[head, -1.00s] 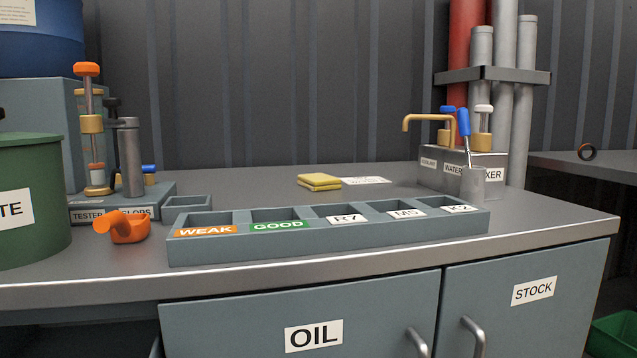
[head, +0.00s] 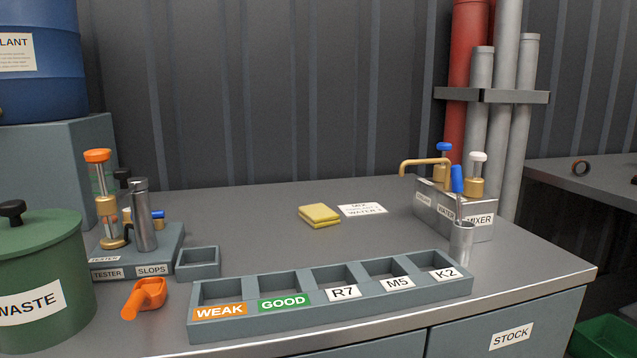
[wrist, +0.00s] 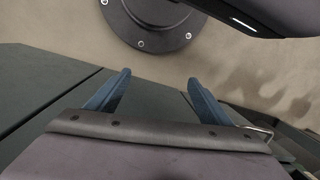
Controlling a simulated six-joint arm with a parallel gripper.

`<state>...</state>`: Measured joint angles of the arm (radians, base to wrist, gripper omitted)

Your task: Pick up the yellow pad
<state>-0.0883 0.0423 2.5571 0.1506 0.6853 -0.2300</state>
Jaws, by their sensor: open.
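The yellow pad (head: 319,215) lies on the grey bench top (head: 290,245) toward the back, near the middle of the head view. It looks like two yellow layers, one on the other. A white card with print lies just to its right. My gripper (wrist: 152,95) shows only in the wrist view, with its two blue fingers apart and nothing between them. It is above the bench's front edge, with the floor and a dark round base beyond. The pad does not show in the wrist view.
A tray with compartments (head: 335,299) lies along the bench front. At left stand a green WASTE bin (head: 40,275), an orange scoop (head: 146,297) and the tester stand (head: 137,250). The mixer block (head: 455,212) and a metal cup (head: 461,243) stand at right.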

